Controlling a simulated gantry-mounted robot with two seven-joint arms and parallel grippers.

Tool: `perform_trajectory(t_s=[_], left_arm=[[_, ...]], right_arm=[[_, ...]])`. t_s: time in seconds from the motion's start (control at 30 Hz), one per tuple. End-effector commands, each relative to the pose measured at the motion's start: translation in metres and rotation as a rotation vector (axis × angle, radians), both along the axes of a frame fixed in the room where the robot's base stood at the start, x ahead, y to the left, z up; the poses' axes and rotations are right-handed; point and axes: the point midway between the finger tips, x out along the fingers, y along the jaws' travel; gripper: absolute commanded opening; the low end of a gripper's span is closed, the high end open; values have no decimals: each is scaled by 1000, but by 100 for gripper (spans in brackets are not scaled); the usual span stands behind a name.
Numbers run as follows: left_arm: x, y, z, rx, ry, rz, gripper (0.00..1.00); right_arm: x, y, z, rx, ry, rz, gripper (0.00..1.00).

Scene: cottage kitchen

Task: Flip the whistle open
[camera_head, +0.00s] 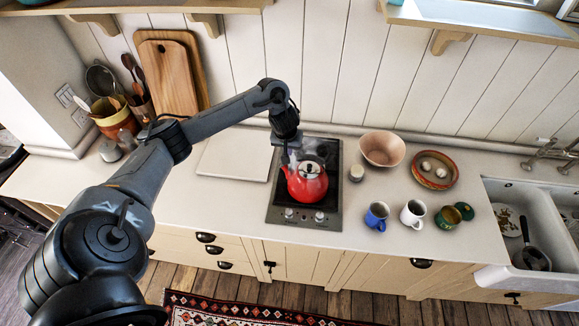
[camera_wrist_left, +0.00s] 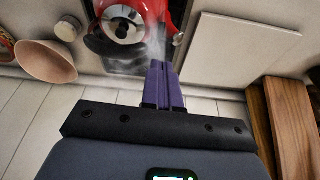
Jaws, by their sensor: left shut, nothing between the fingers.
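A red kettle (camera_head: 306,184) with a steel-coloured lid stands on the black stovetop (camera_head: 291,214) in the head view. Steam rises at its spout side. The whistle is too small and too veiled by steam to make out, so I cannot tell its state. My left gripper (camera_head: 291,158) is shut and empty, pointing down beside the kettle's upper left. In the left wrist view the purple fingers of my left gripper (camera_wrist_left: 157,75) are together, with the red kettle (camera_wrist_left: 172,15) just beyond them in the steam. I cannot tell whether they touch it. My right gripper is not in view.
A pale board (camera_head: 236,154) lies left of the stovetop. A small jar (camera_head: 356,173) and a pink bowl (camera_head: 381,148) stand right of it. A blue mug (camera_head: 376,216) and a white mug (camera_head: 412,213) stand near the counter's front edge. Wooden cutting boards (camera_head: 169,75) lean against the back wall.

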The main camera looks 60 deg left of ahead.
Motion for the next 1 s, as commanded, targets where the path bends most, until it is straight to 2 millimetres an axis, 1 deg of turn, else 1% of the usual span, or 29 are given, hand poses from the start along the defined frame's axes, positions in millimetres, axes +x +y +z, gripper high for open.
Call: perform_trajectory(t_s=[0.03,0.1,0.3,0.43,0.5,0.7,0.83,1.0], left_arm=[[1,0,-16,-5,2,3,0],[4,3,-29,-4,1,4,0],[10,11,-63,-4,1,4,0],[14,15,-82,-4,1,3,0],[13,16,-86,-2,4,2,0],[14,16,-106,-1,2,0,0],[14,16,-112,-1,2,0,0],[14,16,-113,1,1,0,0]], right_arm=[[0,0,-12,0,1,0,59],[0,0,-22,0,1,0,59],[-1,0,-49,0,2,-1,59],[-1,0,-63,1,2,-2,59],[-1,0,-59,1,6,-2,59],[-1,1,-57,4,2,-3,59],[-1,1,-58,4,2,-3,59],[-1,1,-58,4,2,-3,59]])
